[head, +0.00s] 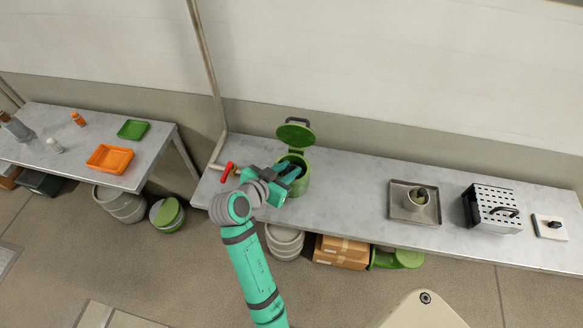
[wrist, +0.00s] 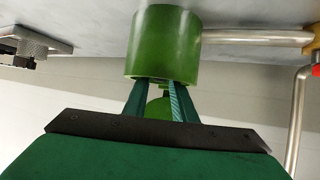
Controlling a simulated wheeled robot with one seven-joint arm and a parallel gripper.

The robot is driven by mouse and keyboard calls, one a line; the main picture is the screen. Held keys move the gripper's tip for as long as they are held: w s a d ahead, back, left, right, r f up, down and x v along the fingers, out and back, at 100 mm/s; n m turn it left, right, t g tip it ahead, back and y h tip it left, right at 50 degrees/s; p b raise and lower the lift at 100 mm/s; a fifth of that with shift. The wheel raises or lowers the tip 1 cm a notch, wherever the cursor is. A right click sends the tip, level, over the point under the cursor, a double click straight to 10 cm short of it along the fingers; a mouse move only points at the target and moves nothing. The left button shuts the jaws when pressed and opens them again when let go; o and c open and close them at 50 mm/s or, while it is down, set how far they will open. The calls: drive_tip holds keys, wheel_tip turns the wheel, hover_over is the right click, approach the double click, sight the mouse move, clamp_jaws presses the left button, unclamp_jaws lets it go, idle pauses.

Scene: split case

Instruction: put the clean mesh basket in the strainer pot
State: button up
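A green pot (head: 302,186) stands on the long grey bench in the head view, its round green lid (head: 295,135) swung up at the back. My gripper (head: 287,172) is at the pot's mouth. The wrist view shows the pot's wall (wrist: 166,45) straight ahead and my two fingers (wrist: 160,88) apart at its rim. Their tips are hidden by the pot, so I cannot tell whether they hold anything. A green rounded part shows between the fingers. I cannot make out a mesh basket in the gripper. A metal cup (head: 415,199) with a dark handle stands in a square tray (head: 398,214).
A perforated metal box (head: 492,209) with a black handle and a small plate with a black knob (head: 553,224) stand to the right. A pipe with a red valve handle (head: 228,171) is left of the pot. Bench between pot and tray is clear. An orange tray (head: 110,158) sits on the left table.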

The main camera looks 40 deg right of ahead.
drive_tip(key=v, duration=1)
drive_tip(key=f+n+t, duration=0.1)
drive_tip(key=a+f+n, duration=0.1)
drive_tip(key=f+n, duration=0.1)
drive_tip(key=f+n+t, duration=0.1)
drive_tip(key=f, duration=0.1)
drive_tip(key=shift+s+a+f+t+y, duration=0.2)
drive_tip(key=shift+a+t+y, duration=0.1)
drive_tip(key=shift+a+y, duration=0.1)
drive_tip(key=a+f+n+t, duration=0.1)
drive_tip(key=f, duration=0.1)
drive_tip(key=s+a+f+n+t+y, duration=0.1)
drive_tip(key=a+f+n, duration=0.1)
drive_tip(key=shift+n+y, duration=0.3)
drive_tip(key=s+a+f+n+t+y, duration=0.3)
drive_tip(key=s+a+f+n+y, duration=0.25)
drive_tip(key=a, duration=0.25)
drive_tip(key=s+a+r+t+y, duration=0.2)
drive_tip(key=s+a+r, duration=0.1)
drive_tip(key=s, duration=0.6)
drive_tip(key=s+a+r+n+t+y, duration=0.1)
drive_tip(key=s+a+r, duration=0.3)
drive_tip(key=s, duration=0.5)
drive_tip(key=shift+s+a+r+t+y, duration=0.2)
drive_tip(key=shift+s+a+t+y, duration=0.25)
drive_tip(key=shift+a, duration=0.65)
drive_tip(key=shift+w, duration=0.2)
